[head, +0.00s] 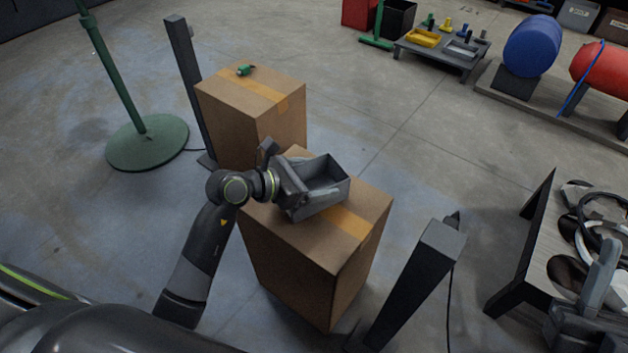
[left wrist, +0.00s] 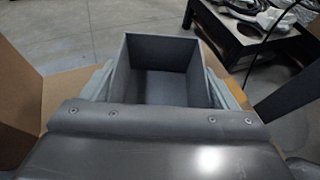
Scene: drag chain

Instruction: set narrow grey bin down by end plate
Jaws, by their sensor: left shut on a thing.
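The narrow grey bin (head: 325,187) is an open-topped, empty box at the top of the front cardboard box (head: 320,268). My left gripper (head: 287,190) is shut on the bin's left end. In the left wrist view the bin (left wrist: 160,85) sits between the fingers, its opening facing up. I cannot tell whether its base touches the cardboard. I cannot pick out the end plate with certainty. A grey part that looks like my right gripper (head: 592,300) shows at the lower right edge; its jaws are not clear.
A second cardboard box (head: 250,112) stands behind with a small green item (head: 244,70) on top. Dark posts stand behind left (head: 187,85) and at front right (head: 418,280). A low table (head: 540,262) with coiled parts is at right.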

